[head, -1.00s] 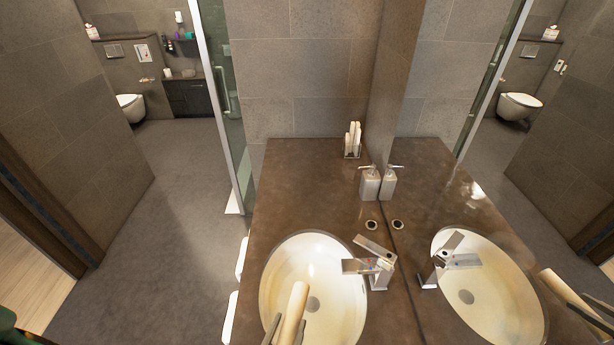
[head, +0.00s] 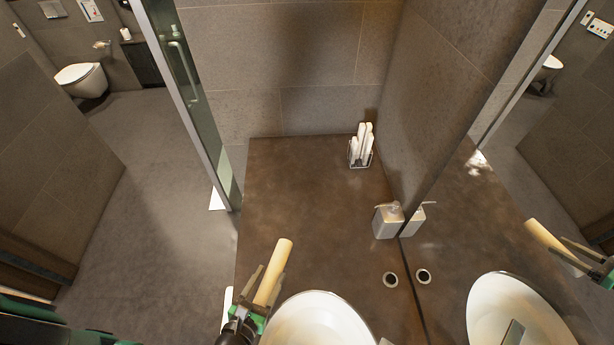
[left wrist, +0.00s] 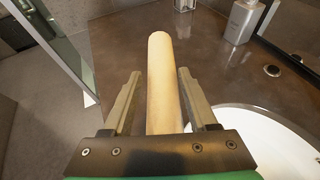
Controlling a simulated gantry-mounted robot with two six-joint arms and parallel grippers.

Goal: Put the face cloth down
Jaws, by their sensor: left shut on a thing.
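The face cloth (head: 273,266) is a cream roll, held lengthwise in my left gripper (head: 270,273). In the head view it is over the left part of the counter, beside the sink's rim, its free end pointing away toward the back. In the left wrist view the cloth (left wrist: 163,80) lies between the two fingers of my left gripper (left wrist: 160,73), reaching past their tips over the bare counter. The gripper is shut on it. My right gripper is not in view.
The brown counter (head: 295,195) is clear behind the cloth. A white sink (head: 318,322) is at the front. A soap dispenser (head: 386,222) and a holder with white rolled items (head: 361,148) stand near the mirror. The mirror on the right reflects my gripper and the cloth.

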